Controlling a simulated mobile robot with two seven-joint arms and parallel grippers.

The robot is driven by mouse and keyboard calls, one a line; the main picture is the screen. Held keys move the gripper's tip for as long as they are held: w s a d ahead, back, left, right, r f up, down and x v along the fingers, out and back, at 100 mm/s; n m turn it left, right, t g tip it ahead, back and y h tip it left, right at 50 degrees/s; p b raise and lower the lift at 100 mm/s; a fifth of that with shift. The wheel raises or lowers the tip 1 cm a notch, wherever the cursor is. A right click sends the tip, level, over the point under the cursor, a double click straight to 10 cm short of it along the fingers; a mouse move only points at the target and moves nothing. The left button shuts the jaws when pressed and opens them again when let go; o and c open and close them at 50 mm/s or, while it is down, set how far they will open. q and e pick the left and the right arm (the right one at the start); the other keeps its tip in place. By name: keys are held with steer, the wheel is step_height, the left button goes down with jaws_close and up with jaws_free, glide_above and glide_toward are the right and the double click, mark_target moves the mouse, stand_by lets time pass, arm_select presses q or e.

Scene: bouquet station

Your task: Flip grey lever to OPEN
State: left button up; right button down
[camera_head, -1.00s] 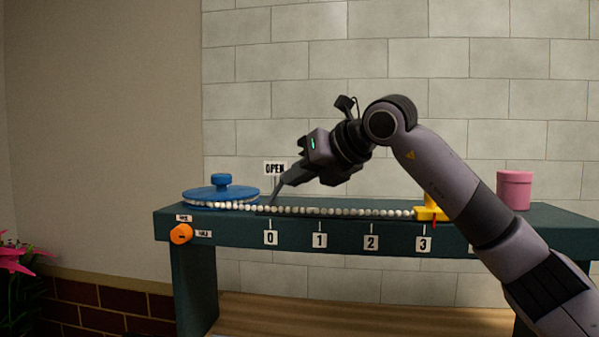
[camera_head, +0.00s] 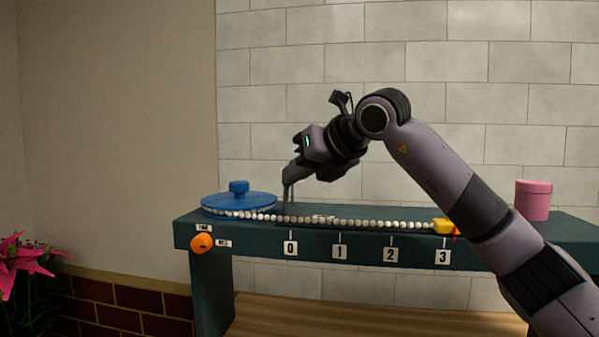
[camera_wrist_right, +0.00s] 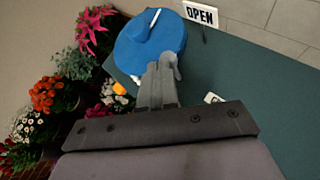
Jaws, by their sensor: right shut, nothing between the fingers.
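My right gripper (camera_head: 287,183) is shut, with its fingers pointing down over the left part of the green bench, beside the blue round lid. In the right wrist view its fingertips (camera_wrist_right: 158,68) sit at the edge of the blue lid (camera_wrist_right: 150,45). A small grey rounded piece (camera_wrist_right: 171,58), apparently the grey lever's end, shows right by the fingertips; whether they touch I cannot tell. The OPEN sign (camera_wrist_right: 200,14) stands beyond it. In the head view the sign is hidden behind my gripper, and the lever cannot be made out. My left gripper is not in view.
The green bench (camera_head: 365,245) carries a row of white beads (camera_head: 370,223), a yellow block (camera_head: 444,226) and a pink canister (camera_head: 533,200). An orange knob (camera_head: 203,243) is on its front left. Flowers (camera_wrist_right: 45,95) stand to the left; a tiled wall (camera_head: 400,60) is behind.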

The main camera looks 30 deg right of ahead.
steer(key=shift+w+a, duration=0.1)
steer(key=shift+d, duration=0.2)
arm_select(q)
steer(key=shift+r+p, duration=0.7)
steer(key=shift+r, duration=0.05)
arm_select(e)
steer(key=shift+r, duration=0.85)
